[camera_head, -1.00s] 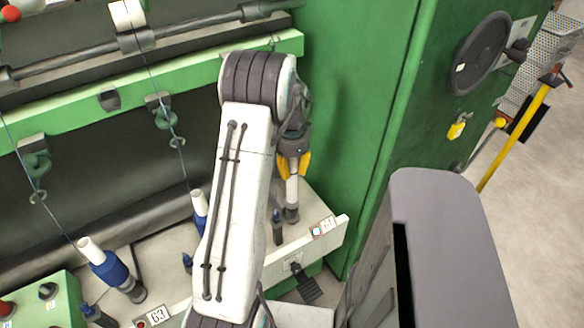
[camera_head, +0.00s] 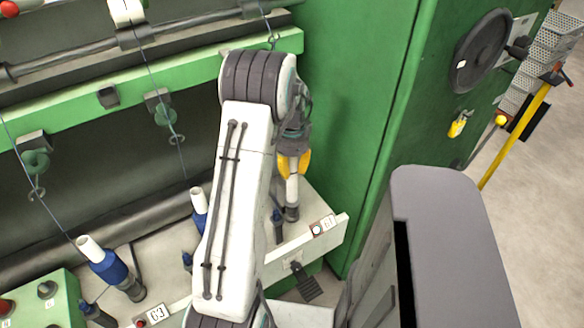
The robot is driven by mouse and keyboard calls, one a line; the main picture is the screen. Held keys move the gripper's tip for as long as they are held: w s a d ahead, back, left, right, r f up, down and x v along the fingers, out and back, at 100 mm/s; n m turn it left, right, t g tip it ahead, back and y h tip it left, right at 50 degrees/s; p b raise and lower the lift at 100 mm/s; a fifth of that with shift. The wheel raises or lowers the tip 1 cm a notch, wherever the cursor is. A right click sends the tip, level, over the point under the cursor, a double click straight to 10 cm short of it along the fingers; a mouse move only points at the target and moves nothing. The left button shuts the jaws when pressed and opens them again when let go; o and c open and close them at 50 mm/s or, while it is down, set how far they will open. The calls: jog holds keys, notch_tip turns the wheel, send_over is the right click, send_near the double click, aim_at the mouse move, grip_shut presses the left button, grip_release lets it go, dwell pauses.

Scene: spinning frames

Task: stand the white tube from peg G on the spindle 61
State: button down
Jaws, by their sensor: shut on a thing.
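The white tube (camera_head: 292,188) is upright below my gripper (camera_head: 293,164), whose yellow fingers are shut on its upper part. The tube's lower end meets the dark spindle base (camera_head: 291,213), close by the plate marked 61 (camera_head: 327,223). The spindle's shaft is hidden, and my arm covers part of the rail to the left. Peg G cannot be made out.
A short blue peg (camera_head: 277,226) stands just left of the tube. Blue-wrapped white tubes (camera_head: 108,262) (camera_head: 199,205) stand farther left, with threads running up from them. A green cabinet wall (camera_head: 350,130) rises behind and to the right.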

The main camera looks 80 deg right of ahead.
jog(key=c, duration=0.9)
grip_release()
jog(key=shift+c, duration=0.2)
notch_tip(320, 180, up, 12)
jog(key=shift+a, duration=0.1)
jog(key=shift+s, duration=0.1)
dwell(0.4)
